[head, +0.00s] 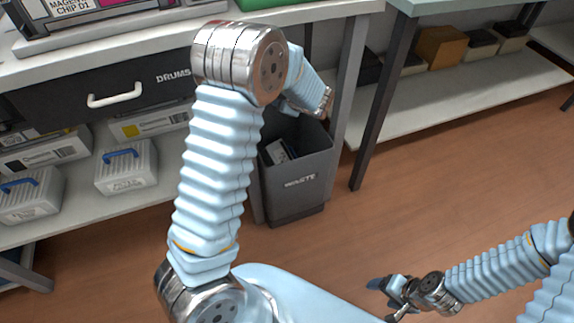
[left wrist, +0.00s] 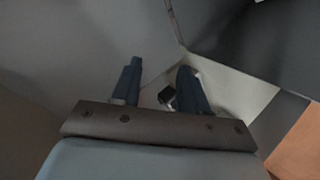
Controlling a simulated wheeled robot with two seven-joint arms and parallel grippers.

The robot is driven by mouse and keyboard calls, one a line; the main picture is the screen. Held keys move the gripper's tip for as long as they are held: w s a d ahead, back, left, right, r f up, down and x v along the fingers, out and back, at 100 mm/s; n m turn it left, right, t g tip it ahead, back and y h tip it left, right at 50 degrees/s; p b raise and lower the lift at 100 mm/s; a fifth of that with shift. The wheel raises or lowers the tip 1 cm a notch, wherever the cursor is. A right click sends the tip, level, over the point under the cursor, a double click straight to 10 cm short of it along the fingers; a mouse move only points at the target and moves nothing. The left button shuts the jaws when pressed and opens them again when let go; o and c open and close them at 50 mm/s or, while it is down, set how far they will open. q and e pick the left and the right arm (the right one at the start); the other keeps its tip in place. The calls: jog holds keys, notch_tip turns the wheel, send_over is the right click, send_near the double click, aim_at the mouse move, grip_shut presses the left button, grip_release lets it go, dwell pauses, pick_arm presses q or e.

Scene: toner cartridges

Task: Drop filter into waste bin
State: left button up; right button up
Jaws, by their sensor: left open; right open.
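The waste bin (head: 296,190) is a dark grey open-topped bin labelled "WASTE", standing on the floor beside the bench. A grey and dark object (head: 279,151) lies inside it; I cannot tell for sure whether it is the filter. My left arm reaches over to the bin's rim, and its gripper is hidden in the head view. In the left wrist view my left gripper (left wrist: 160,72) is open, with grey walls around it. A small dark piece (left wrist: 167,96) on a pale surface shows between its fingers, too unclear to name. My right gripper (head: 385,297) is open and empty, low at the right.
A bench with a "DRUMS" drawer (head: 130,92) stands left of the bin. Its lower shelf holds white cases with blue handles (head: 126,168) and boxes. A second bench (head: 455,90) with boxes on its shelf is at the right. The wooden floor (head: 440,190) is clear.

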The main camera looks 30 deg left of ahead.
pick_arm(q)
jog(key=p+v, duration=0.1)
jog(key=v, duration=1.2)
jog(key=shift+s+d+r, duration=0.2)
jog(key=shift+d+r, duration=0.05)
